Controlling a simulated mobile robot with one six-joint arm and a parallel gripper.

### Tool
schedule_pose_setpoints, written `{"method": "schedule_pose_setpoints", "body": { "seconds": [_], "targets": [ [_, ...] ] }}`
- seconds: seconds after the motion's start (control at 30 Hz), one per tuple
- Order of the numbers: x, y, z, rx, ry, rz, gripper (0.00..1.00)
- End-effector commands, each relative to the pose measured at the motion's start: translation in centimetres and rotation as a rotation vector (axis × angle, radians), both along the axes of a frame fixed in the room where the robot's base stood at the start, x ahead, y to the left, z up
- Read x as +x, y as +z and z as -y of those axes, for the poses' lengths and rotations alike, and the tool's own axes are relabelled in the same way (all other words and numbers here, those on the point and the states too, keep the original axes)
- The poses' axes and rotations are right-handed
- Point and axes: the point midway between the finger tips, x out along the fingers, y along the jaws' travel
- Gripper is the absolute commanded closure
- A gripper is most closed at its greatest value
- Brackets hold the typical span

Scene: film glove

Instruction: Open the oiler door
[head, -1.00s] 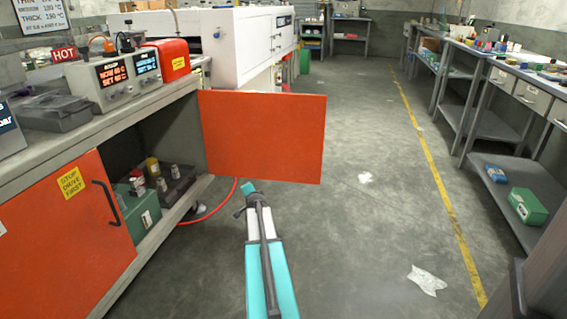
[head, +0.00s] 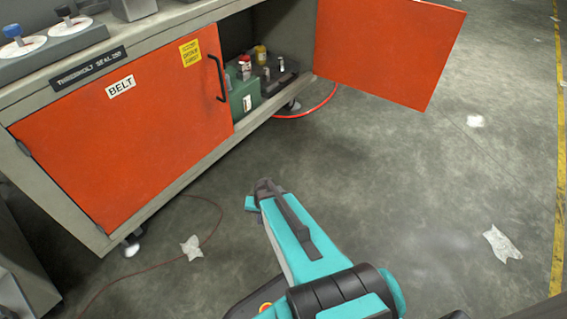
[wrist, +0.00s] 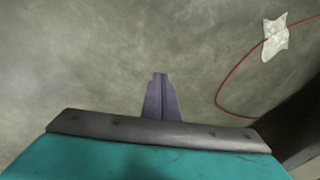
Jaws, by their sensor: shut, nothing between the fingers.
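An orange cabinet door (head: 385,50) on the right stands swung wide open, out over the floor. I see no label on the face that shows, so I cannot read whether it is the oiler door. A second orange door (head: 130,135), marked BELT, is shut to its left, with a black handle (head: 217,78) at its right edge. My gripper (head: 262,190) is shut and empty, low over the floor in front of the cabinet and apart from both doors. In the wrist view, its closed fingers (wrist: 160,95) point at bare floor.
The open compartment holds a green can (head: 243,96) and several small bottles. A red hose (head: 308,111) runs out below it. Scraps of paper (head: 192,247) and a thin red cord (head: 215,222) lie on the floor. The floor on the right is mostly clear.

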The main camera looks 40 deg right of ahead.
Motion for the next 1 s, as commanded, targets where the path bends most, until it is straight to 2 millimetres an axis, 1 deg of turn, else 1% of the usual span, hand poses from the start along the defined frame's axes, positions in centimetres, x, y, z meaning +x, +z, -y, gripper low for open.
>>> {"method": "schedule_pose_setpoints", "body": {
  "seconds": [0.03, 0.1, 0.17, 0.2, 0.27, 0.3, 0.37, 0.4, 0.5, 0.6, 0.7, 0.8, 1.0],
  "targets": [
    [-2.2, -0.6, -2.3, 0.006, 0.066, -0.048, 1.0],
    [-4.9, -1.5, -4.6, 0.011, 0.154, -0.111, 1.0],
    [-7.3, -2.0, -6.5, 0.016, 0.23, -0.166, 1.0],
    [-8.9, -2.3, -7.6, 0.021, 0.28, -0.202, 1.0],
    [-11.4, -2.7, -9.2, 0.025, 0.355, -0.256, 1.0],
    [-13.1, -2.9, -10.1, 0.029, 0.404, -0.293, 1.0],
    [-15.5, -3.0, -11.2, 0.033, 0.473, -0.344, 1.0],
    [-16.9, -3.1, -11.8, 0.036, 0.515, -0.376, 1.0],
    [-20.0, -3.1, -13.0, 0.043, 0.604, -0.442, 1.0],
    [-21.9, -3.0, -13.5, 0.047, 0.661, -0.487, 1.0],
    [-23.0, -3.0, -13.7, 0.049, 0.69, -0.511, 1.0],
    [-23.2, -3.0, -13.7, 0.05, 0.699, -0.519, 1.0],
    [-23.2, -3.0, -13.7, 0.05, 0.697, -0.517, 1.0]
  ]
}}
